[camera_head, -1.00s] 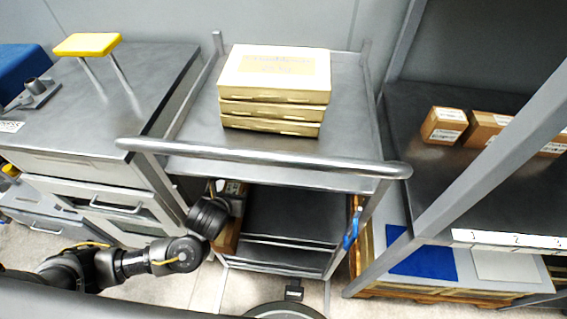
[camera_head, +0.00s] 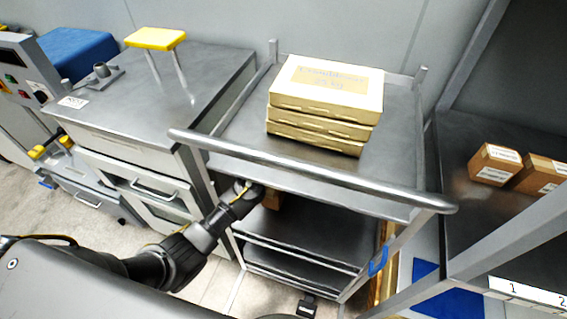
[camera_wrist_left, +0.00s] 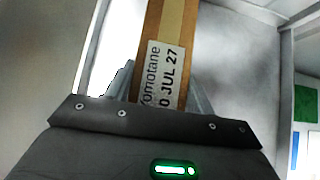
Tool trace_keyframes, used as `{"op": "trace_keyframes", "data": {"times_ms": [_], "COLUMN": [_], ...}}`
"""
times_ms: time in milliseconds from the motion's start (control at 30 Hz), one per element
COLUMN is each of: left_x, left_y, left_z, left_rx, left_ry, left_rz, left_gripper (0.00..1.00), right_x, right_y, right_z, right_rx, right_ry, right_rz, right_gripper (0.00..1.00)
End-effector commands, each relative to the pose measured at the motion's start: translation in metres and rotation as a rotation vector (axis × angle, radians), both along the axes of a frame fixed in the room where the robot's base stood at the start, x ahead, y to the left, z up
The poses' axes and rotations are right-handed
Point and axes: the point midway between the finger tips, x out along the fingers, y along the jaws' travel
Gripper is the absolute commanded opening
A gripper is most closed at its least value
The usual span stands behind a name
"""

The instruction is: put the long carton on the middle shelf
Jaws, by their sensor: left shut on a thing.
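The long carton (camera_wrist_left: 168,60) is brown, with a tape strip and a white printed label; in the wrist view it runs away from between my fingers. My left gripper (camera_wrist_left: 162,100) is shut on its near end. In the head view my left arm reaches under the top deck of the metal cart, and only a small piece of the carton (camera_head: 272,199) shows beside the wrist. The fingers are hidden there. The middle shelf (camera_head: 310,229) is a dark sheet below the top deck. Whether the carton touches it cannot be told. My right gripper is not in view.
The cart's top deck (camera_head: 395,110) bears three stacked flat boxes (camera_head: 325,90). A push bar (camera_head: 310,170) crosses its front. A grey cabinet (camera_head: 130,140) stands close at left, a rack with small cartons (camera_head: 497,164) at right. The visible middle shelf is clear.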

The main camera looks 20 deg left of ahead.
Motion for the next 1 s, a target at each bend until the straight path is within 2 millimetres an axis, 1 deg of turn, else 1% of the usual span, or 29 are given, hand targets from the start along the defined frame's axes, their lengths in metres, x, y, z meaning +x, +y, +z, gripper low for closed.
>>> {"op": "trace_keyframes", "data": {"times_ms": [33,167,267,333,433,567,800,1000], "left_x": [0.005,0.009,0.011,0.018,0.014,0.015,0.015,0.016], "left_y": [-0.001,-0.001,-0.001,-0.003,-0.003,-0.002,-0.001,-0.001], "left_z": [0.001,0.001,0.002,0.001,-0.018,-0.031,-0.033,-0.037], "left_rx": [-0.001,0.000,0.000,-0.003,-0.003,-0.002,0.000,0.001], "left_ry": [-0.003,-0.004,-0.004,-0.003,0.003,-0.002,-0.004,-0.004], "left_rz": [-0.001,-0.001,-0.001,-0.001,-0.001,-0.001,-0.001,-0.001], "left_gripper": [0.17,0.17,0.17,0.17,0.17,0.17,0.17,0.17], "right_x": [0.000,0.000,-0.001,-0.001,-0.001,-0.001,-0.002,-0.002], "right_y": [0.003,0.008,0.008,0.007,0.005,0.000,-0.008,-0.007], "right_z": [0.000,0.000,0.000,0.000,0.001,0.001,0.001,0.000], "right_rx": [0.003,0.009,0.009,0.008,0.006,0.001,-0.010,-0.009], "right_ry": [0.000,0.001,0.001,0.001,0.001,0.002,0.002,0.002], "right_rz": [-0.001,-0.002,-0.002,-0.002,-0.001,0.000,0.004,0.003], "right_gripper": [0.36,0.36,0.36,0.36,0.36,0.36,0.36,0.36]}}
